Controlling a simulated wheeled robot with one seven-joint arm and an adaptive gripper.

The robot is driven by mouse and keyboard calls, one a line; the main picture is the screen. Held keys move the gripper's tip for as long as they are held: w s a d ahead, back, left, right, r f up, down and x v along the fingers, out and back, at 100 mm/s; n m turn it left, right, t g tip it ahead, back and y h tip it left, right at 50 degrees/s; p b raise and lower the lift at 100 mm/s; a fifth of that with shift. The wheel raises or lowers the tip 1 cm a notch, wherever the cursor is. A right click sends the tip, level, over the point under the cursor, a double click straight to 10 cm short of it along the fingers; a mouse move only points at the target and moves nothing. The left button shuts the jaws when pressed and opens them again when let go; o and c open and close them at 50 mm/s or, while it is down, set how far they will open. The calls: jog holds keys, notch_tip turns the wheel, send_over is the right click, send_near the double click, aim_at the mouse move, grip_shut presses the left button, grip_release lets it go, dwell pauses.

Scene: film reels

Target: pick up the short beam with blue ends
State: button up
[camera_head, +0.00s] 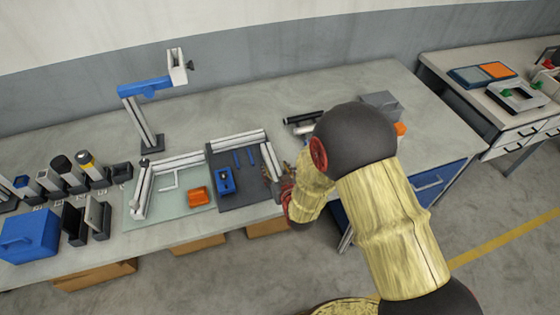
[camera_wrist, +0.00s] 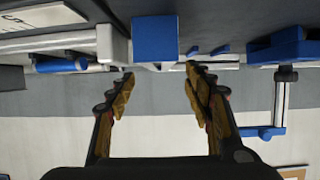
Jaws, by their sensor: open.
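My gripper (camera_head: 283,183) is at the right edge of the dark mat (camera_head: 238,196), partly hidden by my arm. In the wrist view my gripper (camera_wrist: 160,86) is open, with nothing between its fingers. A blue block (camera_wrist: 155,38) stands just beyond the fingertips, apart from them. It may be one end of the short beam; a second blue end cannot be made out. In the head view I cannot pick out the short beam, and my arm may hide it.
The mat holds a blue device (camera_head: 226,182), with silver profiles (camera_head: 238,140) along its edges. An orange box (camera_head: 198,196) lies to its left. A stand with a blue arm (camera_head: 146,87) rises behind. A black bar (camera_head: 303,117) lies behind my arm.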

aim_at(273, 163)
jog(key=shift+f+b+x, duration=0.15)
jog(key=shift+b+x, duration=0.15)
jog(key=shift+x, duration=1.3)
jog(key=shift+f+b+x, duration=0.15)
jog(key=shift+b+x, duration=0.1)
jog(key=shift+x, duration=1.3)
jog(key=shift+s+d, duration=0.1)
jog(key=shift+c, duration=1)
jog(key=c, duration=1.1)
jog(key=shift+r, duration=0.1)
grip_shut()
